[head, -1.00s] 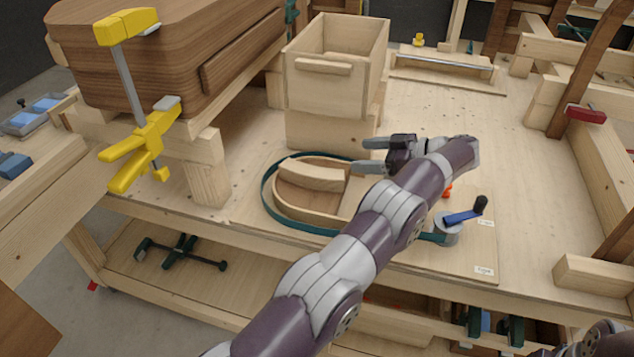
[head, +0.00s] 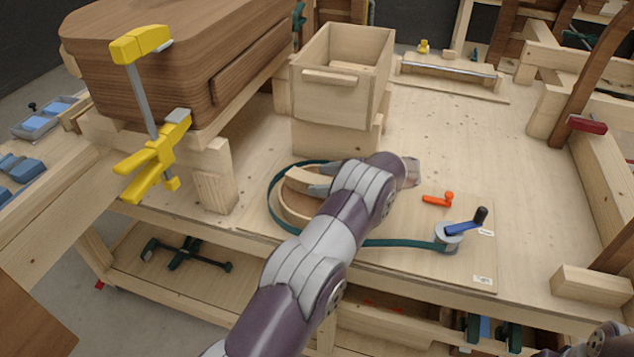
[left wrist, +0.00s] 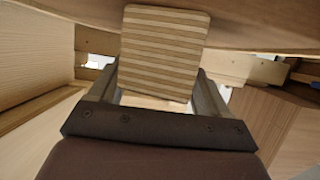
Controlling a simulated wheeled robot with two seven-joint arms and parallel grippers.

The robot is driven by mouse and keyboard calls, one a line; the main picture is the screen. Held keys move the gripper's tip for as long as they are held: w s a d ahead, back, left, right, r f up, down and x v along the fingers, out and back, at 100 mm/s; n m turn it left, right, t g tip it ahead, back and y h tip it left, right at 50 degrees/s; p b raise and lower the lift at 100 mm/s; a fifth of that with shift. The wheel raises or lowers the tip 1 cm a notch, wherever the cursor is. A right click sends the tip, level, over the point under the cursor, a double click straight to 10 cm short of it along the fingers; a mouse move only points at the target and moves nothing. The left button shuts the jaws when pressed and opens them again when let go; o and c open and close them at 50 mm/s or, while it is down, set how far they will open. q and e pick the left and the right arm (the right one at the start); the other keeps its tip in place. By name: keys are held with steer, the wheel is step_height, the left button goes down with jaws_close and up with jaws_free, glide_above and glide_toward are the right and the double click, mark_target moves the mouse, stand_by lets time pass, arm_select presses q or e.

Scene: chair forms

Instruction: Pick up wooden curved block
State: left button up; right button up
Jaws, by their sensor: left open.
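The wooden curved block (head: 298,180) is pale and lies on a curved wooden form (head: 292,207) with a green band around it. My left gripper (head: 318,180) is at the right part of the block, its fingers partly hidden behind my arm. In the left wrist view a striped, laminated end face, seemingly the block (left wrist: 165,50), stands between the open fingers. I cannot tell whether the fingers touch it. My right gripper is not in view; only part of my right arm shows at the bottom right corner.
A wooden box (head: 340,80) stands just behind the form. A crank clamp (head: 450,236) and an orange handle (head: 438,199) are to the right. A yellow clamp (head: 150,110) grips the brown wooden piece at left. The bench beyond right is mostly clear.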

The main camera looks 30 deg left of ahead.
arm_select(q)
steer(key=c, duration=1.2)
